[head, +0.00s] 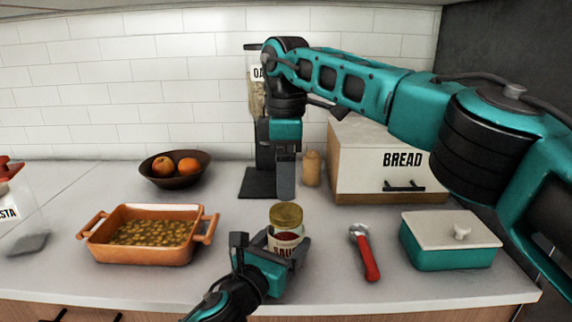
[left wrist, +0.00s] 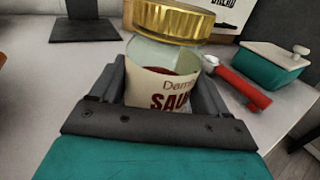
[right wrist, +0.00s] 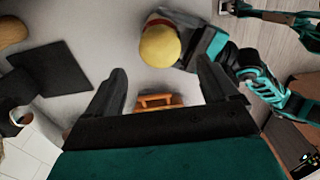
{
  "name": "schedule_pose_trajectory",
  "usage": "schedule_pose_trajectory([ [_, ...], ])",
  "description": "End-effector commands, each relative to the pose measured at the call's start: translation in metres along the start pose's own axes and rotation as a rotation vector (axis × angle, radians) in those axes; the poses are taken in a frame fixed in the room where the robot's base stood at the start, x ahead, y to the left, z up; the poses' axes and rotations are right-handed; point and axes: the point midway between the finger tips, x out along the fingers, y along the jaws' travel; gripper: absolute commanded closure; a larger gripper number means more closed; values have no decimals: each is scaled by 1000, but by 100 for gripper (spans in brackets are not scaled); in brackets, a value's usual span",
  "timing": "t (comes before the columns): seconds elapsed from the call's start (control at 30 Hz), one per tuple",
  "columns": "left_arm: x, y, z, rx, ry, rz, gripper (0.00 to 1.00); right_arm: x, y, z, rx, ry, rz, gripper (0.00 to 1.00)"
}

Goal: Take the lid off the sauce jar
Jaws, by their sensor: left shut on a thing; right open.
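The sauce jar (head: 285,240) is a glass jar with a cream label and red sauce, standing near the front of the counter. Its gold lid (head: 286,214) is on top of it. The lid (left wrist: 172,20) and jar (left wrist: 160,60) also show in the left wrist view. My left gripper (head: 272,252) is shut around the jar's body, one finger on each side. My right gripper (head: 286,188) points down, open and empty, above and behind the jar. In the right wrist view the lid (right wrist: 160,46) lies beyond the fingertips, apart from them.
An orange baking dish (head: 140,250) with food is at left. A red-handled tool (head: 365,255) and a teal lidded box (head: 450,255) are at right. Behind are a bread box (head: 375,185), a wooden shaker (head: 312,168), a dark stand (head: 257,184) and a fruit bowl (head: 155,172).

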Motion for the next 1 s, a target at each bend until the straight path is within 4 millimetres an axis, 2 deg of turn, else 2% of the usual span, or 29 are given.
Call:
schedule_pose_trajectory([
  [0.2, 0, 0, -1, 1, 1, 0, 100, 36, 0, 1, -1, 0, -3, 13],
  [0.4, 0, 0, -1, 1, 1, 0, 100, 60, 0, 1, -1, 0, -1, 13],
  [0.8, 0, 0, -1, 1, 1, 0, 100, 67, 0, 0, -2, 1, 1, 13],
  [1.0, 0, 0, -1, 1, 1, 0, 100, 67, 0, 0, -2, 1, 1, 32],
])
